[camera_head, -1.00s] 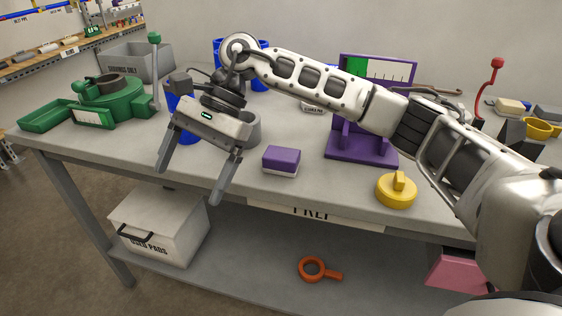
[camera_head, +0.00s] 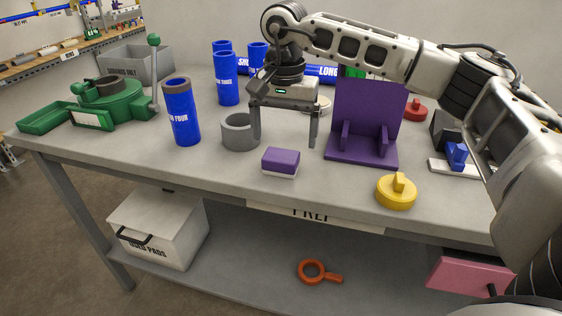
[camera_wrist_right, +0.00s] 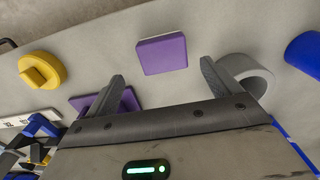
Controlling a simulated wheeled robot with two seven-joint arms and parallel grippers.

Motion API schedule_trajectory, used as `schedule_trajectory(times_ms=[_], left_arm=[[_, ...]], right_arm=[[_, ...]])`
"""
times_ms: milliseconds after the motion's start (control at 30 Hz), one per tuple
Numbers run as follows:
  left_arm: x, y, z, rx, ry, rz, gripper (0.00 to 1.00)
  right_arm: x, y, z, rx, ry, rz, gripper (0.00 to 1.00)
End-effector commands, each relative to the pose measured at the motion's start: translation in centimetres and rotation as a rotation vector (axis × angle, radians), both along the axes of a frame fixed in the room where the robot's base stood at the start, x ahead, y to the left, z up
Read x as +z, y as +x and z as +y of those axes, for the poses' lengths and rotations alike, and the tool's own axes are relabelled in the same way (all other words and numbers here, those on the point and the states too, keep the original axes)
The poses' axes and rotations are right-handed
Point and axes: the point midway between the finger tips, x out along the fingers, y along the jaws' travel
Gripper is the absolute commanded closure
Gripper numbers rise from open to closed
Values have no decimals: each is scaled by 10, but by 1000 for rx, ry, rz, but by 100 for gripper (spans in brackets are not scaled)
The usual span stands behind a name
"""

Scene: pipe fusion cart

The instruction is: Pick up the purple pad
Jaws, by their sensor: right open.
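The purple pad (camera_head: 281,160) is a small block with a purple top and a white lower layer. It lies on the grey table near the front edge, clear of other things. My right gripper (camera_head: 284,143) is open and empty, its fingers pointing down just behind the pad. In the right wrist view the pad (camera_wrist_right: 161,54) shows beyond the gap between the two open fingertips (camera_wrist_right: 162,75), not touched by either. My left gripper is not in view.
A grey ring (camera_head: 240,132) stands close to the gripper's left finger. A purple stand (camera_head: 366,125) is to the right, and a yellow knobbed disc (camera_head: 396,192) lies front right. A blue cylinder (camera_head: 181,112) stands at left. The table front left of the pad is clear.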

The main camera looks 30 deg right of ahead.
Motion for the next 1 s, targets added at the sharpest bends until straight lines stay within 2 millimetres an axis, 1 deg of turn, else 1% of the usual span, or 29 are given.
schedule_trajectory(times_ms=[167,400,500,600,767,867,900,933,967,1000], left_arm=[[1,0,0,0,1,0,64],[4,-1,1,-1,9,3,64],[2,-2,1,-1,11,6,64],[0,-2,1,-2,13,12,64],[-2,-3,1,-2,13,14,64],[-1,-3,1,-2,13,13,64],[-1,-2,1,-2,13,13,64],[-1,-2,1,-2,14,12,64],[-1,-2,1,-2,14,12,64],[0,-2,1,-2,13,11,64]], right_arm=[[-11,0,1,0,0,1,11],[-46,1,6,0,0,3,11],[-55,1,6,-1,0,1,11],[-58,1,6,-1,0,0,11],[-58,1,6,-1,0,0,11],[-58,1,6,-1,1,-1,36],[-58,1,6,-1,0,0,47],[-58,1,6,-1,0,0,55],[-58,1,6,-1,1,-1,59],[-58,1,6,-1,1,-1,59]])
